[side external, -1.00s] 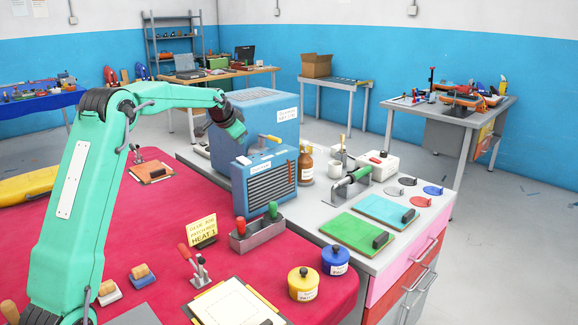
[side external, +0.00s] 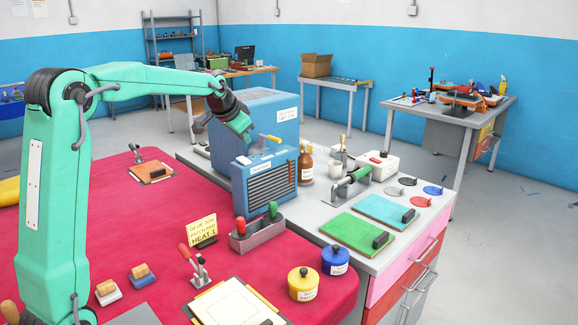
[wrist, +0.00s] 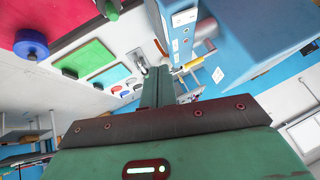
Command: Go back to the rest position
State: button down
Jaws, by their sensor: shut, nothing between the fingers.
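My gripper (side external: 241,126) hangs in the air, in front of the upper part of the big blue machine in the side external view. It points down and to the right, and its fingers are shut with nothing held. In the wrist view my gripper (wrist: 157,88) reaches up the middle of the picture, empty. My upper arm stands nearly upright at the left, and my forearm runs almost level to the right.
The blue machine (side external: 262,112) and the blue slatted heater (side external: 268,182) stand close to my gripper. A brown bottle (side external: 306,165), a green board (side external: 358,236) and a teal board (side external: 386,212) are on the grey bench. A tool holder (side external: 257,235) stands on the red mat (side external: 120,225).

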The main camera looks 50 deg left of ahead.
jog(key=s+d+r+h, duration=0.1)
jog(key=s+d+r, duration=0.1)
jog(key=s+d, duration=0.6)
jog(key=s+d+f, duration=0.2)
jog(key=s+d, duration=0.2)
jog(key=s, duration=0.3)
jog(key=s+d+f+g+h, duration=0.1)
jog(key=s+d+f, duration=0.2)
jog(key=s+d, duration=0.2)
jog(key=s+d+f+n+h, duration=0.1)
jog(key=s+d, duration=0.4)
jog(key=s, duration=0.5)
jog(key=shift+s+f+g, duration=0.3)
jog(key=shift+s+f, duration=0.1)
jog(key=shift+f, duration=0.45)
